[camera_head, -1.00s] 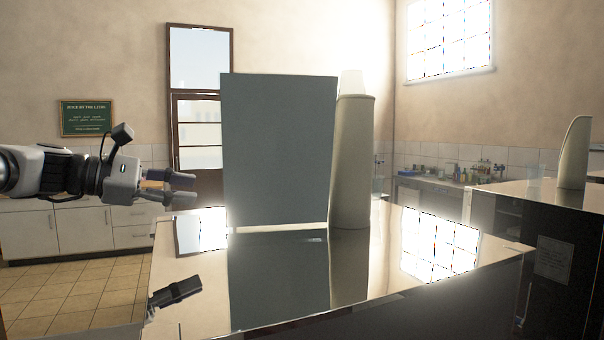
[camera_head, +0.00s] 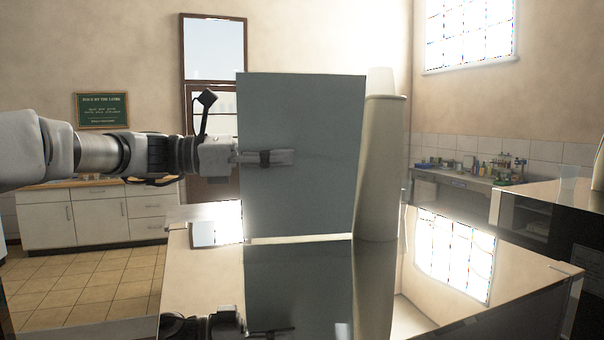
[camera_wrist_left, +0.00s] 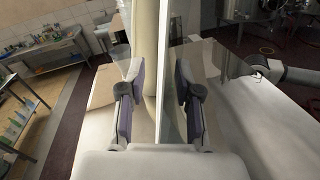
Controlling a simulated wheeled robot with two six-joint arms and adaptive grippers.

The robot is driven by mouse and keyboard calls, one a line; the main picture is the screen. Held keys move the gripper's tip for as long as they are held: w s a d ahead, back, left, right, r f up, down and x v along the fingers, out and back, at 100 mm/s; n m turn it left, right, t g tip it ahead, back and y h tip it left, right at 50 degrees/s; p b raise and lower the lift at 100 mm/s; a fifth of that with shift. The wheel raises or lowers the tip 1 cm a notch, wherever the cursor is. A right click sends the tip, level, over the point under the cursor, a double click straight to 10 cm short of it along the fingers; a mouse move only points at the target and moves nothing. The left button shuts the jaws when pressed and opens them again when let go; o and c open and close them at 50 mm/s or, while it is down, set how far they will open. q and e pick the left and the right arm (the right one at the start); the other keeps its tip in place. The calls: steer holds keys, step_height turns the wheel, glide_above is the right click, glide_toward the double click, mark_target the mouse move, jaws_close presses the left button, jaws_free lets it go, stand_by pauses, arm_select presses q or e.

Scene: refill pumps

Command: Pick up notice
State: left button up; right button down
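The notice is a plain blue-grey upright board (camera_head: 300,110) standing on the glossy counter. My left gripper (camera_head: 266,157) reaches it from the left at mid-height, one finger across its front face; the other finger is hidden behind it in the head view. In the left wrist view the board shows nearly edge-on (camera_wrist_left: 163,60) between the spread fingers of the left gripper (camera_wrist_left: 160,85), with gaps visible beside it. My right arm shows at the right of the wrist view (camera_wrist_left: 290,75); its gripper is too small to judge and is outside the head view.
A tall cream column (camera_head: 380,170) stands close to the board's right edge. The glossy counter (camera_head: 410,300) is clear in front. A green wall sign (camera_head: 102,110) hangs at the left. A back bench with several bottles (camera_head: 480,168) is far off.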

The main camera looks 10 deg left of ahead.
arm_select(q)
steer(key=shift+w+d, duration=0.1)
steer(key=shift+d, duration=0.05)
jaws_close()
